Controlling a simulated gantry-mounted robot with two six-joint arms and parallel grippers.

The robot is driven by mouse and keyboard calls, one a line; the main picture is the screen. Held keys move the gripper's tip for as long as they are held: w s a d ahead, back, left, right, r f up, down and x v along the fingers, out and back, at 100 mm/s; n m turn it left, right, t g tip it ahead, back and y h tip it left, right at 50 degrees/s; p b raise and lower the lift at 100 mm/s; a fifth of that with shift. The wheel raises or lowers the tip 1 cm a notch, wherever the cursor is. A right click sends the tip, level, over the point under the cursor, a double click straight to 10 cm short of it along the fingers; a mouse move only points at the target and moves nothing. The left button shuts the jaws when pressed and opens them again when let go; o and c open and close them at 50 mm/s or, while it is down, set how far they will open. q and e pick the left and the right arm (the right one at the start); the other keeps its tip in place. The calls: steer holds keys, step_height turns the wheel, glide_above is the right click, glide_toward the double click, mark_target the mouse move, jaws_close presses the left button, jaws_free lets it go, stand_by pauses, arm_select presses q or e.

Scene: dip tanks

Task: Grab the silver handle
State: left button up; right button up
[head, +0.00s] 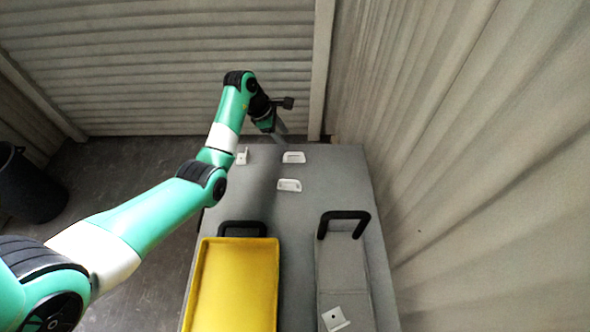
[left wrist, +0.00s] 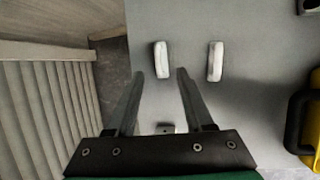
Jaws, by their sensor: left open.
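Two pale silver-white handles lie on the grey table: a far handle (head: 293,157) and a nearer handle (head: 289,185). In the left wrist view the far handle (left wrist: 161,59) shows just beyond and between my fingertips, and the nearer handle (left wrist: 215,61) shows to the right of them. A small pale bracket (head: 242,157) sits near the table's left edge; in the left wrist view it (left wrist: 166,127) is partly hidden between the finger bases. My left gripper (head: 281,132) is open and empty, above the table's far end. My right gripper is not in view.
A yellow tray (head: 200,290) with a black handle (head: 242,229) and a grey tank (head: 340,270) with a black handle (head: 343,216) stand on the table's near part. A small white piece (head: 334,319) is at the grey tank. A corrugated wall (head: 460,150) runs along the right.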

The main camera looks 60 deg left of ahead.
arm_select(q)
steer(key=b, duration=0.3)
glide_above(293, 153)
steer(key=s, duration=0.2)
step_height(293, 153, down, 6)
steer(key=shift+d+f, duration=0.15)
steer(key=b+x, duration=0.1)
steer(key=x, duration=0.1)
steer(key=b+x, duration=0.2)
steer(key=shift+s+f, duration=0.15)
steer(key=shift+f, duration=0.2)
steer(key=shift+w+f+b, duration=0.3)
steer(key=shift+b, duration=0.15)
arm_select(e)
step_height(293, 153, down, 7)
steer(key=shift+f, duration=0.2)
arm_select(q)
jaws_close()
